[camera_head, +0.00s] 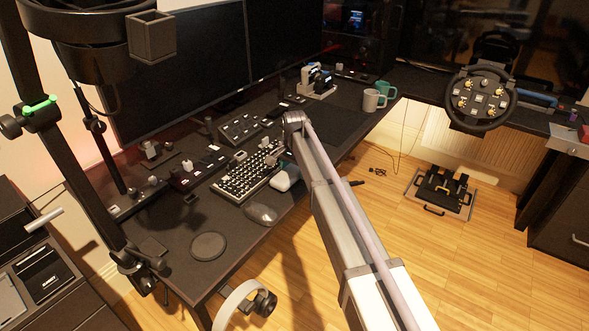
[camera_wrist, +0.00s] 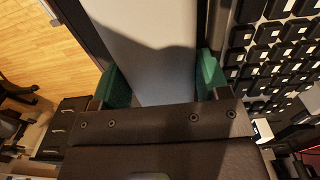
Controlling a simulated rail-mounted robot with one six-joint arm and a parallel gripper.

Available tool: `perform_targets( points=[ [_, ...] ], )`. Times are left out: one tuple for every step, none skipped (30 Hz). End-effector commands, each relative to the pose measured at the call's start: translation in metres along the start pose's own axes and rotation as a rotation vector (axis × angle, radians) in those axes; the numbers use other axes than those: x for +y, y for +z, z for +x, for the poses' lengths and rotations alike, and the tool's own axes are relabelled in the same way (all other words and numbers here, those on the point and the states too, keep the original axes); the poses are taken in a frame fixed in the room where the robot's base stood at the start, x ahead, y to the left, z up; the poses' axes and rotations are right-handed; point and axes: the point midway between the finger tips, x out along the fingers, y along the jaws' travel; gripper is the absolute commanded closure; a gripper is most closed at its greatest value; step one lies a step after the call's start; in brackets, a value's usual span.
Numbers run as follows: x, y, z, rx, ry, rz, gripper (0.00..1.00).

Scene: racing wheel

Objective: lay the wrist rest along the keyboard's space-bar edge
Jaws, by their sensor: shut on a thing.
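The wrist rest is a smooth grey slab (camera_wrist: 150,25) in the wrist view, running up the picture beside the keyboard's keys. My gripper (camera_wrist: 160,78) has its green fingertips shut on the slab's two sides. The black keyboard with pale-marked keys (camera_wrist: 275,55) lies just right of the slab; a narrow dark strip separates them in the picture. In the head view the keyboard (camera_head: 243,181) lies on the desk, left of my arm. My gripper is mostly hidden there. A pale shape (camera_head: 285,177) beside the keyboard may be the slab's end. I cannot tell whether the slab touches the desk.
The dark desk (camera_head: 175,235) also bears a mouse (camera_head: 262,214), a round black pad (camera_head: 208,246), a button box (camera_head: 239,129) and two mugs (camera_head: 374,99). Monitors stand behind the keyboard. The desk's front edge runs close to the slab, with wooden floor (camera_wrist: 45,45) beyond.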

Motion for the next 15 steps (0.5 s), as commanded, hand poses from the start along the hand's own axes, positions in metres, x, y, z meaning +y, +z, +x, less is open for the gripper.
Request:
perform_targets(
  points=[
    [0.0000,0.0000,0.0017,0.000,0.000,0.000,0.62],
    [0.0000,0.0000,0.0025,0.000,0.000,0.000,0.62],
    [0.0000,0.0000,0.0034,0.000,0.000,0.000,0.62],
    [0.0000,0.0000,0.0041,0.000,0.000,0.000,0.62],
    [0.0000,0.0000,0.0047,0.000,0.000,0.000,0.62],
    [0.0000,0.0000,0.0055,0.000,0.000,0.000,0.62],
    [0.0000,0.0000,0.0061,0.000,0.000,0.000,0.62],
    [0.0000,0.0000,0.0067,0.000,0.000,0.000,0.62],
    [0.0000,0.0000,0.0075,0.000,0.000,0.000,0.62],
    [0.0000,0.0000,0.0081,0.000,0.000,0.000,0.62],
    [0.0000,0.0000,0.0087,0.000,0.000,0.000,0.62],
    [0.0000,0.0000,0.0095,0.000,0.000,0.000,0.62],
    [0.0000,0.0000,0.0101,0.000,0.000,0.000,0.62],
    [0.0000,0.0000,0.0107,0.000,0.000,0.000,0.62],
    [0.0000,0.0000,0.0115,0.000,0.000,0.000,0.62]
  ],
)
